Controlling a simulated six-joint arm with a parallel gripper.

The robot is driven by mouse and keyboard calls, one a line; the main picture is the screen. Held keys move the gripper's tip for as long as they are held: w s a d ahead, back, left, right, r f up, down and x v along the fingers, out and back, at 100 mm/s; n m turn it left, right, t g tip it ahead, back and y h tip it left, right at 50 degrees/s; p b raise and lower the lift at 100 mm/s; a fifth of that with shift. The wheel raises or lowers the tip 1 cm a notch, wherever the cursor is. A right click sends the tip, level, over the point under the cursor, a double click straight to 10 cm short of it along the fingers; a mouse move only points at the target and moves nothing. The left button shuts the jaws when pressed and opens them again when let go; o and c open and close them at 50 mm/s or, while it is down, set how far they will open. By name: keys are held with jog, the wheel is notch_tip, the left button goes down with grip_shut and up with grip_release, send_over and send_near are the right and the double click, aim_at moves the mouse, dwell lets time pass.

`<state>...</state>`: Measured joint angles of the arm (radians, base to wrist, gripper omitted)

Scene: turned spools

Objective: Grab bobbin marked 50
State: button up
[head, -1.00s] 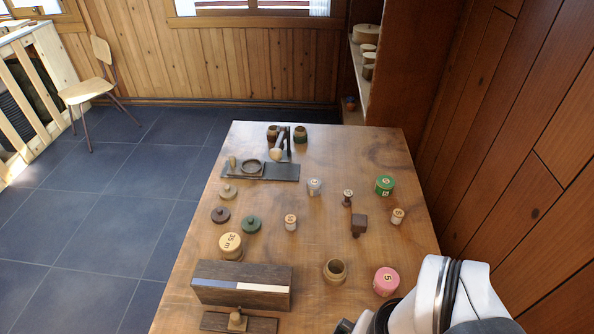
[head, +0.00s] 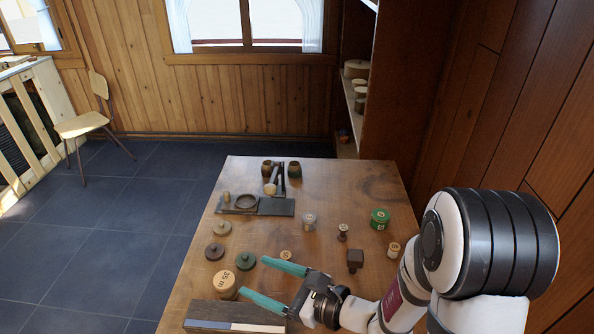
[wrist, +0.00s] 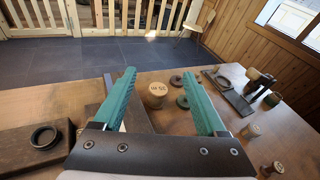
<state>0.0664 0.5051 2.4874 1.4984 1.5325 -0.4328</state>
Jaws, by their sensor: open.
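Several small pale-topped bobbins stand on the wooden table (head: 340,180). One bobbin (head: 285,255) shows just behind my upper finger, its lower part hidden. Another bobbin (head: 394,249) stands at the right, by my arm, and a greyish one (head: 309,221) stands farther back. A darker, slim bobbin (head: 343,232) stands between these last two. The tops carry marks too small to read surely, so I cannot tell which says 50. My gripper (head: 255,280) is open and empty, its teal fingers above the table. In the wrist view, a larger spool marked 35 m (wrist: 158,90) shows between the fingers.
A green spool (head: 380,218), a dark square-headed piece (head: 355,260) and dark discs (head: 246,261) stand around. A long dark block (head: 215,313) lies at the front. A dark stand (head: 275,206) is at the back. A wood wall borders the right.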

aim_at(286, 256)
jog(key=w+d+f+m+t+h, duration=0.1)
jog(key=w+d+f+m+h, duration=0.1)
jog(key=d+f, duration=0.1)
jog(key=w+d+f+m+t+h, duration=0.2)
jog(key=f+m, duration=0.1)
jog(key=f, duration=0.2)
jog(key=w+d+f+m+t+h, duration=0.1)
jog(key=w+d+f+m+h, duration=0.1)
jog(key=d+f, duration=0.1)
jog(key=shift+d+f+m+t+h, duration=0.3)
jog(key=shift+f, duration=0.1)
jog(key=x, duration=1)
jog(key=d+x, duration=0.1)
jog(key=x, duration=0.4)
jog(key=shift+w+a+f, duration=0.15)
jog(key=shift+w+a, duration=0.05)
jog(key=shift+w, duration=0.3)
grip_shut()
